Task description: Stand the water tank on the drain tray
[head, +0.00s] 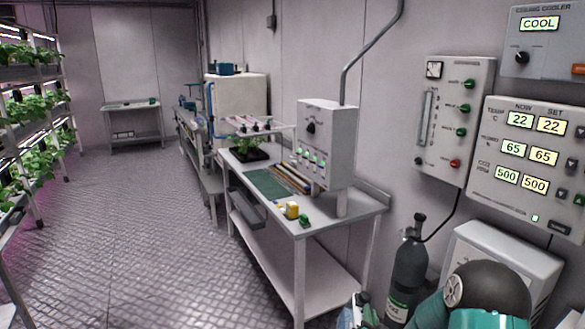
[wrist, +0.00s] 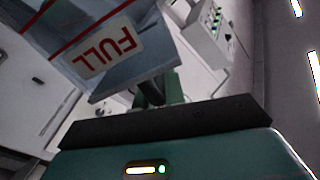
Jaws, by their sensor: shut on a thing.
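The water tank (wrist: 85,25) is a pale blue-grey, see-through box with a red line and a FULL label. The label reads upside down in the wrist view, and the tank runs out of the frame at the upper left. My gripper (wrist: 150,88) is shut on the tank; the exact contact is partly hidden. In the head view only a small bluish part of the tank (head: 345,319) shows at the bottom edge, beside my teal and black arm. I cannot pick out the drain tray for certain in either view.
A workbench (head: 350,219) with a green mat (head: 268,185), a plant, small yellow and green items and a control box (head: 326,145) stands ahead. A dark gas cylinder (head: 408,270) and a white cabinet (head: 505,255) stand at right. Plant racks line the left; the floor (head: 130,220) between is clear.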

